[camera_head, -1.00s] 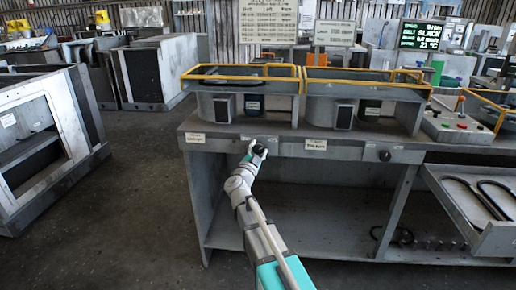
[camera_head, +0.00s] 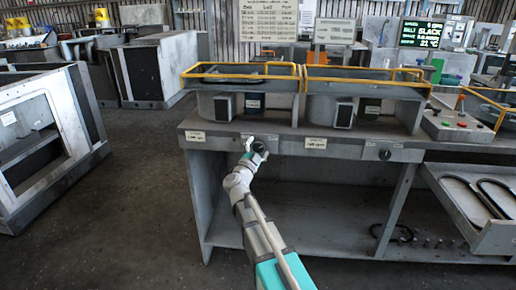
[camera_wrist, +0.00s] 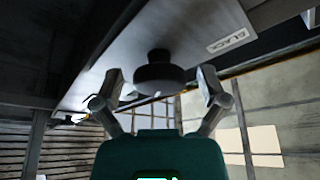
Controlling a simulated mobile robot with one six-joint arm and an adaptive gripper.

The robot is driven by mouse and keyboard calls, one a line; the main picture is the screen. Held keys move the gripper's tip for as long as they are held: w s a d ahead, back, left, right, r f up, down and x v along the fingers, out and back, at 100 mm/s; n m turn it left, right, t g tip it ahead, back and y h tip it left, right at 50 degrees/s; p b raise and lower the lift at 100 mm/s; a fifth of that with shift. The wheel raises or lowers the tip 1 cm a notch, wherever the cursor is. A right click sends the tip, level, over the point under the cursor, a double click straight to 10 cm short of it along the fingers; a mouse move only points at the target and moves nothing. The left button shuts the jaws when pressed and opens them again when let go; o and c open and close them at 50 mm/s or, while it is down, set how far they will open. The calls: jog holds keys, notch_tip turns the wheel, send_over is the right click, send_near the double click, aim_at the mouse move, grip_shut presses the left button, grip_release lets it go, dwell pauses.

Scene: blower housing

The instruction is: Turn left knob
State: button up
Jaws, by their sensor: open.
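The left knob (camera_wrist: 158,72) is a round black knob on the grey front panel of the bench, seen close in the wrist view. My gripper (camera_wrist: 160,84) is open, with one finger on each side of the knob and visible gaps between fingers and knob. In the head view my gripper (camera_head: 257,150) is at the left part of the bench front, and the left knob cannot be clearly told apart from it there. The right knob (camera_head: 384,155) is black and stands free on the same panel. A label (camera_wrist: 228,40) sits beside the left knob.
The bench (camera_head: 330,143) has an open lower shelf and yellow rails on top. A tray (camera_head: 480,222) with dark belts juts out at the right. A grey frame housing (camera_head: 40,150) stands at the left. The floor between them is clear.

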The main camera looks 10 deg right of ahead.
jog(key=shift+n, duration=0.5)
